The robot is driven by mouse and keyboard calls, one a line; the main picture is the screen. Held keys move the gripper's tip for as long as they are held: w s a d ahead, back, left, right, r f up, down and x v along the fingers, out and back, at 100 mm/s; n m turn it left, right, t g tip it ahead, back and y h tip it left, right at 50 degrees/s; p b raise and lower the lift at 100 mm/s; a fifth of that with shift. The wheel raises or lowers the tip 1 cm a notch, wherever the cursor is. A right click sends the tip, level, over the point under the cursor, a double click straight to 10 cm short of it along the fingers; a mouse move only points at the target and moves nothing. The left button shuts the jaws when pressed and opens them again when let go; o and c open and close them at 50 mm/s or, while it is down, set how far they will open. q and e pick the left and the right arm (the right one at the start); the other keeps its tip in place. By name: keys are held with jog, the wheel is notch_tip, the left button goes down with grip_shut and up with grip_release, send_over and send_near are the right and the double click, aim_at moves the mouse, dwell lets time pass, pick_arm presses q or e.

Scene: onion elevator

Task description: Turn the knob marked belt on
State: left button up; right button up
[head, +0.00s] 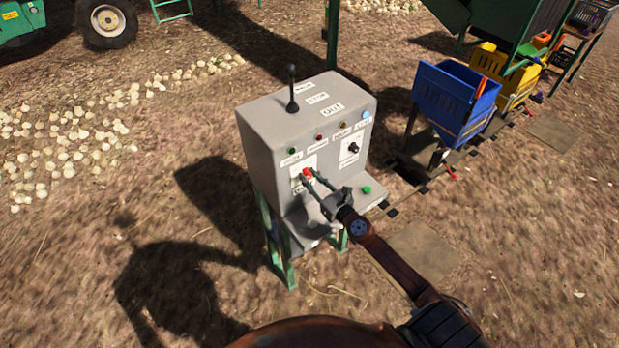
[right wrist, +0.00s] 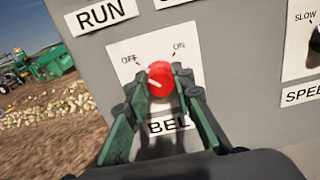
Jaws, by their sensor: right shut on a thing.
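The grey control box (head: 262,128) stands on green legs in the middle of the head view. Its red knob (head: 307,172) sits on a white plate on the front, at the left. In the right wrist view the knob (right wrist: 160,79) has OFF at its upper left and ON at its upper right. Its white mark lies on the left, OFF side. The label below (right wrist: 168,126) reads BEL, its end hidden by a finger. My right gripper (head: 310,178) reaches the knob from the front right and is shut on it. My left gripper is not in view.
A black speed knob (head: 353,147), a green button (head: 367,190), small lamps and a black lever (head: 291,88) are also on the box. Blue (head: 455,95) and yellow (head: 505,72) bins stand at the right. Onions lie on the ground at the left.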

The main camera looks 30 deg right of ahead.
jog(key=shift+m, duration=0.3)
grip_shut()
jog(key=m, duration=0.3)
jog(key=shift+m, duration=0.3)
jog(key=m+p, duration=0.1)
jog(key=m, duration=0.3)
jog(key=shift+d, duration=0.1)
jog(key=m+p, duration=0.1)
jog(key=m, duration=0.4)
jog(key=shift+d+f+m+p, duration=0.15)
jog(key=shift+m+p, duration=1.05)
jog(key=shift+m, duration=1.1)
jog(key=o, duration=1)
grip_release()
